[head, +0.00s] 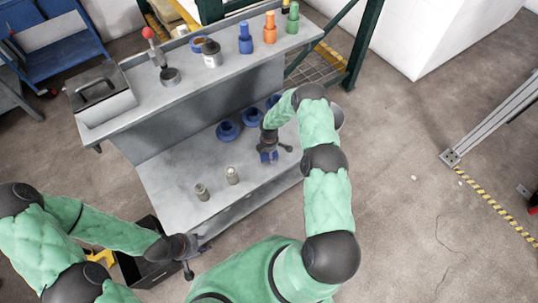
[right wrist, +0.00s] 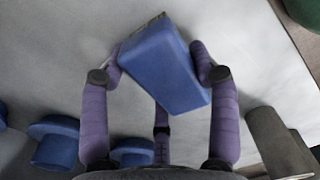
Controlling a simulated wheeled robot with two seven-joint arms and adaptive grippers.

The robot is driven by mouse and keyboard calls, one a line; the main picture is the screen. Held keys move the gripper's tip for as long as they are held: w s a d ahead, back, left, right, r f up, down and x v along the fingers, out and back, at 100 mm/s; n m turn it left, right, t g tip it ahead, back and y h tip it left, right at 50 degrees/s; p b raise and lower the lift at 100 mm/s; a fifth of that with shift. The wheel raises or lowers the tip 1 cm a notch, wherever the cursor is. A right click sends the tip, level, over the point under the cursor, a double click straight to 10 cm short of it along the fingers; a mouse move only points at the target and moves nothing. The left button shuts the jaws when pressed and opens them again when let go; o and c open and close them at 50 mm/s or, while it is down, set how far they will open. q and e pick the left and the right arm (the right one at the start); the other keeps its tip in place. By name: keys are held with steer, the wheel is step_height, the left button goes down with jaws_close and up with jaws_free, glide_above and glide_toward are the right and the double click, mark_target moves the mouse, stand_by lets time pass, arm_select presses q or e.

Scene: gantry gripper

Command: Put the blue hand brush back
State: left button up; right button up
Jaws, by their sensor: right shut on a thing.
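The blue hand brush (right wrist: 165,65) is a blue block between the fingers of my right gripper (right wrist: 160,72) in the right wrist view. A thin strip of other material shows at its far end. In the head view my right gripper (head: 269,153) is over the lower grey shelf (head: 170,175), and a little of the blue brush (head: 268,157) shows below it. I cannot tell whether the brush touches the shelf. My left gripper (head: 197,257) is empty, its fingers apart, beyond the shelf's front left corner.
Blue flanged parts (head: 228,131) stand at the back of the lower shelf. Two small metal cylinders (head: 232,175) stand towards its front. The upper shelf (head: 185,95) holds blue, orange and green bottles (head: 269,28), a can and a grey box (head: 100,95).

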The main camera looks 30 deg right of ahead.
steer(key=shift+r, duration=0.15)
steer(key=o, duration=1.1)
